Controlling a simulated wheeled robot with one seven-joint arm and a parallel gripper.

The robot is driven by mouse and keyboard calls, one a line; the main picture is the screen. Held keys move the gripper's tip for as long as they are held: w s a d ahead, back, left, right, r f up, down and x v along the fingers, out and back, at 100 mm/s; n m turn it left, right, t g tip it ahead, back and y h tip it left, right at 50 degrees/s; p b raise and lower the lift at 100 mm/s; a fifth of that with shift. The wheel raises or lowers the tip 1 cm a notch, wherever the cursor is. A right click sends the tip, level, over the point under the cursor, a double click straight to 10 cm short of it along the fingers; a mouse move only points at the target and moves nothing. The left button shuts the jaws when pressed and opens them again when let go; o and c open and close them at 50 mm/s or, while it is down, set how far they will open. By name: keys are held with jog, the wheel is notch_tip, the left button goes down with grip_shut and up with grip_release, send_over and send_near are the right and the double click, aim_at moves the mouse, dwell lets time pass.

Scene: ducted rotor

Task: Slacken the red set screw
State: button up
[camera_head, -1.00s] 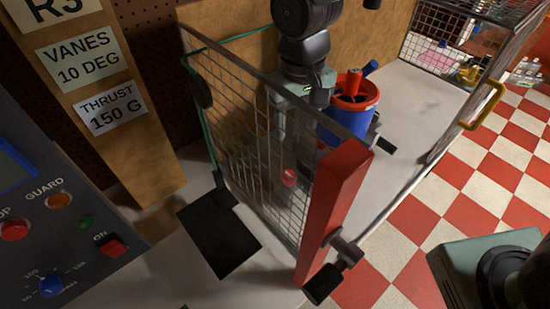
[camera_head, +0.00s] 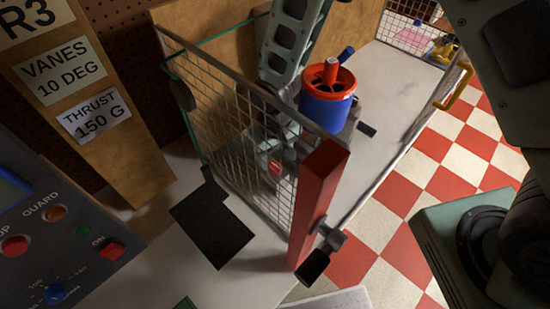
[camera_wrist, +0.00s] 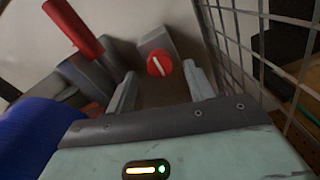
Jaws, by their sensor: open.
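The red set screw (camera_wrist: 159,65) is a round red knob with a white line across its face, on a grey block. In the wrist view the line runs near upright, tilted a little. My gripper (camera_wrist: 159,72) is open, with one finger on each side of the screw and visible gaps between; I cannot tell the depth gap. In the head view the red screw (camera_head: 275,167) shows through the wire mesh, and my gripper is partly hidden there. The blue duct with red rotor (camera_head: 328,107) stands just right of my arm; its blue wall (camera_wrist: 35,140) fills the wrist view's lower left.
A mesh guard panel (camera_head: 235,130) with a red post (camera_head: 318,205) stands in front of the rig and close on the right in the wrist view (camera_wrist: 245,45). A red handle (camera_wrist: 73,25) is at upper left. A control box (camera_head: 60,240) stands at left.

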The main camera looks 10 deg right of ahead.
jog(key=shift+f+p, duration=0.3)
jog(key=shift+f, duration=1.15)
jog(key=c, duration=1)
jog(key=shift+o, duration=0.2)
